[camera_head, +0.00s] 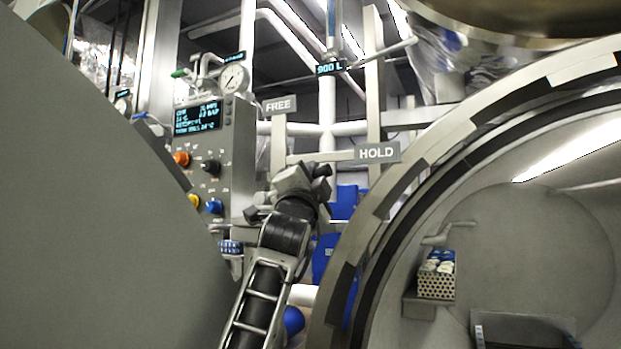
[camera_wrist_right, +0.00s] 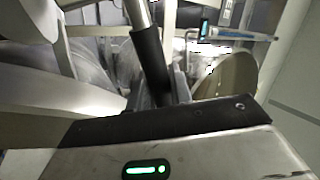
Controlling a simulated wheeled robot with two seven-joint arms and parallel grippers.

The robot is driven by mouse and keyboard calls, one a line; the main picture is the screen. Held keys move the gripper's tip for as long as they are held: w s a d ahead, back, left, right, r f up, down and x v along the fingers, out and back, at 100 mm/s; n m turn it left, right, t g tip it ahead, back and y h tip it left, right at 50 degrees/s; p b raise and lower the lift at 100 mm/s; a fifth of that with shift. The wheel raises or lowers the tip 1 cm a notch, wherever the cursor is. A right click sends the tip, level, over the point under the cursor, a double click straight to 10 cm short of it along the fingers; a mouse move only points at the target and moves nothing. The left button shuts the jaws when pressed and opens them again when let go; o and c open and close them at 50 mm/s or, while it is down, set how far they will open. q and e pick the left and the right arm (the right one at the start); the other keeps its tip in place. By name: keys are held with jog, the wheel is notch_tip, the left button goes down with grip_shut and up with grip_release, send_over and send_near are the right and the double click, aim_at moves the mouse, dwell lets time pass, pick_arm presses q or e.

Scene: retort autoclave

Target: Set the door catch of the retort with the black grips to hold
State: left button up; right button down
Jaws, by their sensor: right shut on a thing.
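My right gripper (camera_head: 303,181) is in the middle of the head view, beside the rim of the open retort (camera_head: 400,185). In the right wrist view, a metal rod with a black grip (camera_wrist_right: 151,62) runs down between the fingers of my right gripper (camera_wrist_right: 168,95), which is shut on it. In the head view the gripper hides most of this lever. A FREE sign (camera_head: 279,105) is above and left of the gripper, and a HOLD sign (camera_head: 377,152) is above and right. I cannot tell at which sign the lever stands. My left gripper is not in view.
A control panel (camera_head: 206,150) with a lit screen, coloured knobs and a gauge (camera_head: 234,79) stands left of my right arm. A large grey surface (camera_head: 90,200) fills the left. A perforated basket (camera_head: 437,284) is inside the retort. Pipes and frame posts are behind.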

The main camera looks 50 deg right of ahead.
jog(key=shift+d+f, duration=0.1)
jog(key=shift+f, duration=0.1)
jog(key=c, duration=1.3)
grip_release()
jog(key=shift+r, duration=0.1)
pick_arm(q)
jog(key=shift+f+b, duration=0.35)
jog(key=shift+b, duration=0.5)
pick_arm(e)
jog(key=v, duration=0.7)
jog(key=shift+s+a, duration=0.15)
jog(key=shift+a, duration=0.15)
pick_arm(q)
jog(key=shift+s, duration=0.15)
